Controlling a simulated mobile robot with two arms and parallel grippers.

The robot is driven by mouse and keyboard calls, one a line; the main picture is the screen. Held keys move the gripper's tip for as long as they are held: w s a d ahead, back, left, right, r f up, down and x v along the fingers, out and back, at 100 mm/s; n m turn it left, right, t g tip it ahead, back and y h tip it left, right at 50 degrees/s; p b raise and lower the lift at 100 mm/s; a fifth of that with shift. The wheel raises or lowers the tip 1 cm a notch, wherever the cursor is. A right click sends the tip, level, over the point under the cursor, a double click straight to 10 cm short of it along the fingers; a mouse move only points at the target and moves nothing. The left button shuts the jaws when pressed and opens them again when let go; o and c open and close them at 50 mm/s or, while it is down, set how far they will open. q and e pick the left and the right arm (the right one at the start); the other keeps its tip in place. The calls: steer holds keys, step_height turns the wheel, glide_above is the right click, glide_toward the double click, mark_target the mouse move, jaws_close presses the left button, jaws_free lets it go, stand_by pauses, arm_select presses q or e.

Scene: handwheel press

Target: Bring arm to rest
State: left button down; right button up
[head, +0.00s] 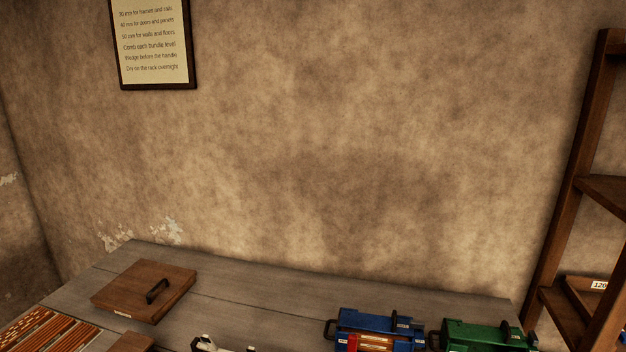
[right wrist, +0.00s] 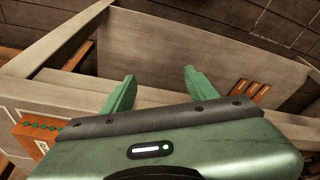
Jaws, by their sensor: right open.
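My right gripper (right wrist: 160,86) shows in the right wrist view, with two green fingers spread apart and nothing between them. Behind the fingers are pale grey boards and a pale panel; I cannot tell how far away they are. The head view does not clearly show the right gripper, and no left gripper is clearly visible in either view.
A grey table (head: 250,290) bears a brown wooden lid (head: 135,290), an orange-striped tray (head: 45,335), a blue machine (head: 375,325) and a green one (head: 485,337). A white part (head: 215,345) is cut off below. Shelves (head: 580,180) stand right.

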steer(key=s+d+f+g+b, duration=0.1)
steer(key=s+f+b, duration=0.3)
steer(key=f, duration=1.3)
steer(key=s+f+g+b, duration=0.15)
steer(key=s+f, duration=0.35)
steer(key=f, duration=1.2)
steer(key=s+d+f+b, duration=0.2)
steer(key=s+f, duration=0.7)
steer(key=s, duration=0.1)
steer(key=shift+s+b, duration=0.3)
steer(key=shift+s, duration=0.1)
steer(key=shift+d, duration=0.1)
